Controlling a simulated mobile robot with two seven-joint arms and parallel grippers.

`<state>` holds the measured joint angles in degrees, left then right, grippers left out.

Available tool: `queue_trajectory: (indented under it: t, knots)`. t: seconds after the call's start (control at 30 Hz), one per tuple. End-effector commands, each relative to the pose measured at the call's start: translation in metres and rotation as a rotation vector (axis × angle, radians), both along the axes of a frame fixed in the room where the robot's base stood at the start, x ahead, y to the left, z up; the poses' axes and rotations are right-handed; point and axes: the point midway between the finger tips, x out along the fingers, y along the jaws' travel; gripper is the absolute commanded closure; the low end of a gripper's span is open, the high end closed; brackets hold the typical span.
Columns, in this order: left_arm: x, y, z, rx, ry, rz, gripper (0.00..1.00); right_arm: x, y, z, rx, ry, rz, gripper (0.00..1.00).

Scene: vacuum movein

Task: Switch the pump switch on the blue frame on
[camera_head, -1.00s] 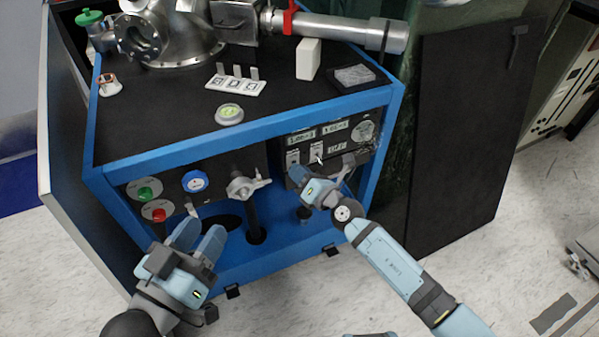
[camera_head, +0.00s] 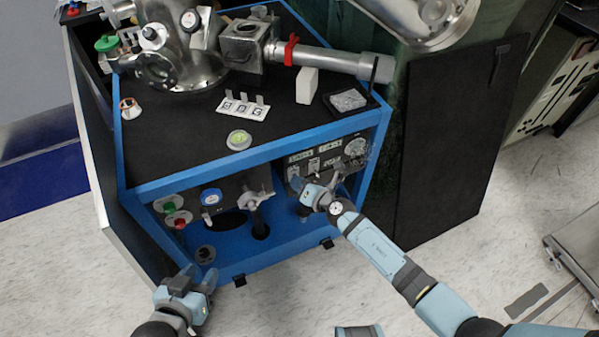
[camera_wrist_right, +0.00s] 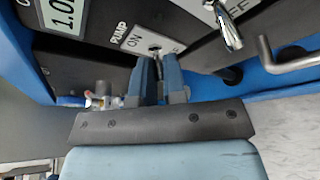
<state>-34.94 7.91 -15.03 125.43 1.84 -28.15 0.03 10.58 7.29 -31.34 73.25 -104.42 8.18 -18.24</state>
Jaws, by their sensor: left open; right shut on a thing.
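The blue frame (camera_head: 240,158) holds a dark control panel on its right side. In the right wrist view the pump switch (camera_wrist_right: 155,50) is a small metal toggle on a white plate marked PUMP and ON. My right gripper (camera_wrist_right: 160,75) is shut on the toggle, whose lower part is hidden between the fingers. In the head view the right gripper (camera_head: 304,190) is at the panel and covers the switch. My left gripper (camera_head: 196,279) is open and empty, low in front of the frame's left corner.
A second silver toggle (camera_wrist_right: 228,28) is close to the right gripper, and a bent metal handle (camera_wrist_right: 285,60) is further right. Green and red buttons, a blue-rimmed gauge (camera_head: 211,197) and a metal valve (camera_head: 254,198) are left of the right gripper.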

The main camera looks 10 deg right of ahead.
Motion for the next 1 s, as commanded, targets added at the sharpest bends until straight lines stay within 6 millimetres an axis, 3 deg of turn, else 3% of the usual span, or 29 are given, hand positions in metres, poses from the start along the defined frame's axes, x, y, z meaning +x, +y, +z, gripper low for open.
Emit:
queue_trajectory:
  t: [0.03, 0.1, 0.73, 0.8, 0.87, 1.0]
  knots:
    - [-0.0021, 0.0024, 0.0091, 0.010, 0.020, 0.004, 0.57, 0.0019, 0.0001, 0.0120, -0.005, 0.013, -0.001, 1.00]
    - [-0.0039, 0.0050, 0.0105, 0.020, 0.041, 0.009, 0.57, 0.0020, 0.0003, 0.0129, -0.010, 0.035, -0.002, 1.00]
    - [-0.0073, 0.0091, 0.0096, 0.034, 0.079, 0.018, 0.57, 0.0007, 0.0002, 0.0061, -0.031, 0.098, -0.002, 1.00]
    - [-0.0073, 0.0091, 0.0097, 0.034, 0.079, 0.018, 0.57, 0.0007, 0.0002, 0.0061, -0.031, 0.098, -0.002, 0.77]
    - [-0.0073, 0.0090, 0.0098, 0.035, 0.078, 0.018, 0.57, 0.0005, 0.0002, 0.0059, -0.031, 0.098, -0.001, 0.64]
    - [-0.0072, 0.0090, 0.0099, 0.035, 0.078, 0.018, 0.57, -0.0001, 0.0000, 0.0052, -0.032, 0.100, -0.001, 0.64]
